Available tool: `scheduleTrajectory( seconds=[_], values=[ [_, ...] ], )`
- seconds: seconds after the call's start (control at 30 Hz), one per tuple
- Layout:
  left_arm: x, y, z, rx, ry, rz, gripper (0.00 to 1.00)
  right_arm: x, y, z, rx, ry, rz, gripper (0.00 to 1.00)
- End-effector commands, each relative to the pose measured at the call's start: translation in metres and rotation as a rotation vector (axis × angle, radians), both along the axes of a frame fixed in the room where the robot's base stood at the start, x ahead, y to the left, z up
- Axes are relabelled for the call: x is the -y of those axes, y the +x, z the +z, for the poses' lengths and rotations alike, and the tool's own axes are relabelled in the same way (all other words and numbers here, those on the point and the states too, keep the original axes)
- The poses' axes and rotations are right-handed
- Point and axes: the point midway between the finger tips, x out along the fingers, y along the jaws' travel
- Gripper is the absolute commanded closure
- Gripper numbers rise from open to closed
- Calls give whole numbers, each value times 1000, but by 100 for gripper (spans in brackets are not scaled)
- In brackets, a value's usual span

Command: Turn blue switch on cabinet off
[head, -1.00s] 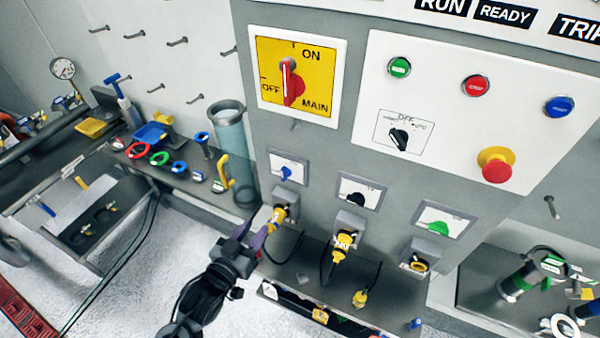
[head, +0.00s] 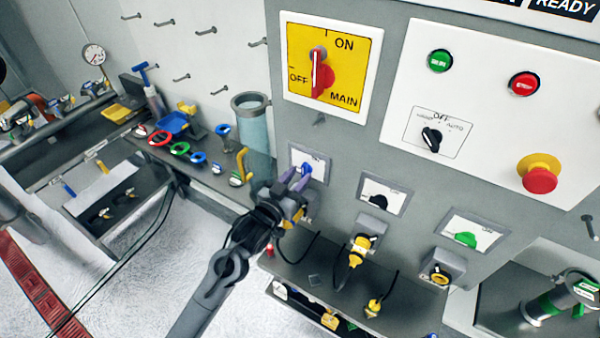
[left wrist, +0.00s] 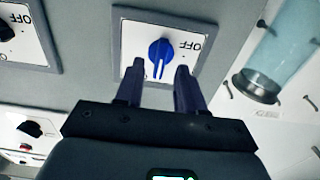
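The blue switch (head: 306,169) sits on a small white plate with a grey frame on the cabinet front (head: 350,150), below the yellow main switch. In the left wrist view the blue knob (left wrist: 160,54) has a white pointer line running down the picture, and the plate reads OFF to the right of it. My left gripper (head: 295,180) is at the blue switch, with its purple fingers pointing at it. In the left wrist view its two fingers (left wrist: 158,85) are apart, one on each side below the knob, with nothing between them. My right gripper is not in view.
A black switch (head: 379,201) and a green switch (head: 465,239) sit to the right on similar plates. Sockets with yellow plugs (head: 362,243) and hanging cables lie below. A red emergency button (head: 538,180) is farther right. A clear cylinder (head: 254,130) stands left of the cabinet.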

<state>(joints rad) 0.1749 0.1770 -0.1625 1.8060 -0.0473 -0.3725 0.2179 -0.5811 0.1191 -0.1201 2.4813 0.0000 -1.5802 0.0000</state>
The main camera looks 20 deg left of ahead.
Motion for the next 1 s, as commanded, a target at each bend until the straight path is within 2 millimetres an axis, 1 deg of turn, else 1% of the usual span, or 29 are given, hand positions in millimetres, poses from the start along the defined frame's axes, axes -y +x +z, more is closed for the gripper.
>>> scheduleTrajectory(
  seconds=[0.1,0.2,0.53,0.7,0.77,0.8,1.0],
  values=[
    [2,10,1,1,0,-1,62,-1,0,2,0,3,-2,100],
    [3,15,0,0,0,-1,62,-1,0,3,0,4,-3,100],
    [3,17,0,0,0,-1,62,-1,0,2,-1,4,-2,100],
    [3,16,0,0,0,-1,88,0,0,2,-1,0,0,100],
    [3,16,0,0,0,-1,97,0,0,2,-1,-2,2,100],
    [3,16,0,0,0,-1,100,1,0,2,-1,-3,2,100],
    [3,16,0,0,-2,-1,100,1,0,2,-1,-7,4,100]
  ],
)
